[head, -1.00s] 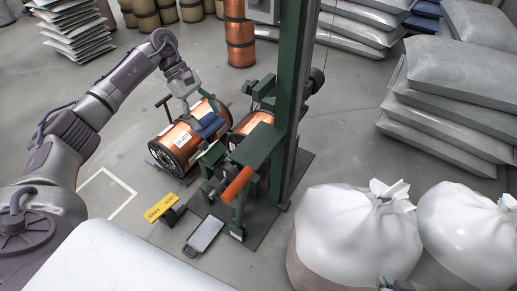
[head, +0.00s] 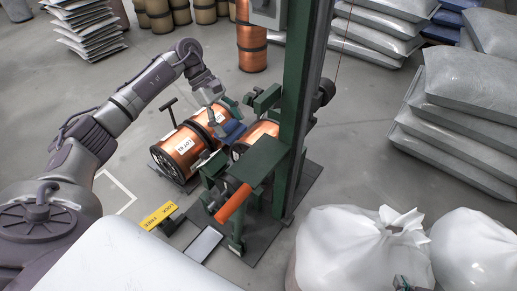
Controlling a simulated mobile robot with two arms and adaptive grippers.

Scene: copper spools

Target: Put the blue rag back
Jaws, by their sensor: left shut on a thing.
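The blue rag (head: 233,132) is a small dark blue cloth between the copper spool on the floor and the green stand. My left gripper (head: 229,120) is shut on it from above, and the fingers partly cover it. I cannot tell whether the rag touches the spool or stand beneath. What seems to be the tip of my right gripper (head: 402,284) shows at the bottom edge, in front of the white bags; its jaws cannot be made out.
The copper spool (head: 180,151) lies on its side by the green machine (head: 290,120) with an orange handle (head: 233,204). A yellow sign (head: 158,215) and a flat tablet-like panel (head: 204,244) are in front. White bags (head: 360,245) stand at right.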

